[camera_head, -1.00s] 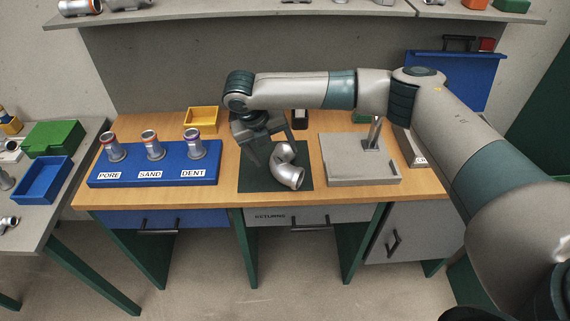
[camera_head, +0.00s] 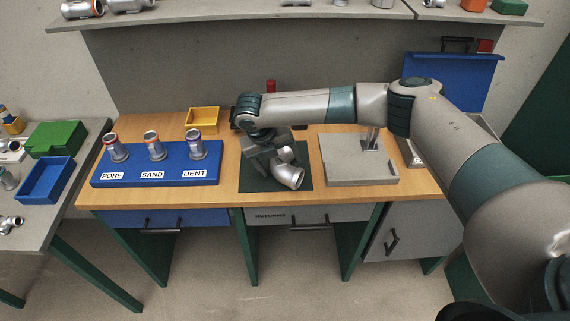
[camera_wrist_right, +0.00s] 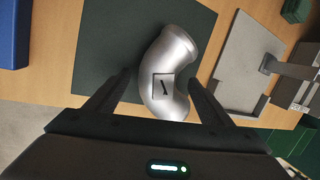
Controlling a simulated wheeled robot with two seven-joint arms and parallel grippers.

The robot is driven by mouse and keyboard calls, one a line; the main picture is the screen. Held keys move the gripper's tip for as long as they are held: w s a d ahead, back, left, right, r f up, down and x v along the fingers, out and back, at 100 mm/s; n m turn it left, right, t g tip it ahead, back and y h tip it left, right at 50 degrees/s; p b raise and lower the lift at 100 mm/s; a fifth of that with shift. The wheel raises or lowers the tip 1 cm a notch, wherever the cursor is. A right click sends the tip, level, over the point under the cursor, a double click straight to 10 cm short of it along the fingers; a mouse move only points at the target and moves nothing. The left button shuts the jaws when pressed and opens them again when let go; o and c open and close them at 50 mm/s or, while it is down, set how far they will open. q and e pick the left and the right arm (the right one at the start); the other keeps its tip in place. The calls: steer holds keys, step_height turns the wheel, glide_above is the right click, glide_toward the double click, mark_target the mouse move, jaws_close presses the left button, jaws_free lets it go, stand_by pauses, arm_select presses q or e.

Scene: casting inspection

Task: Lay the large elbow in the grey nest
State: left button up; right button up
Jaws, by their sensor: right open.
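The large elbow (camera_head: 289,177), a silver bent pipe, lies on the dark mat (camera_head: 256,182) at the middle of the bench. In the wrist view the elbow (camera_wrist_right: 172,60) carries a square mark with a dark stroke. My right gripper (camera_head: 277,166) is low over it, and its arm hides part of the elbow. In the wrist view the open fingers of my right gripper (camera_wrist_right: 160,82) stand on either side of the elbow. The grey nest (camera_head: 350,165), a flat plate with raised edges and a post, stands empty to the right. My left gripper is out of view.
A blue rack (camera_head: 150,178) labelled PORE, SAND and DENT holds three upright fittings at the left. A yellow tray (camera_head: 203,120) sits behind it. A red-topped object (camera_head: 271,86) stands behind my wrist. Bare wood shows between the mat and the nest.

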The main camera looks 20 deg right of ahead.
mark_target(284, 159)
steer(key=shift+f, duration=0.2)
steer(key=c, duration=1.8)
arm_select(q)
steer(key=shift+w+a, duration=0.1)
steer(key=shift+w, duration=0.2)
arm_select(e)
steer(key=shift+w+r, duration=0.1)
steer(key=shift+w, duration=0.05)
jaws_close()
steer(key=shift+r, duration=0.1)
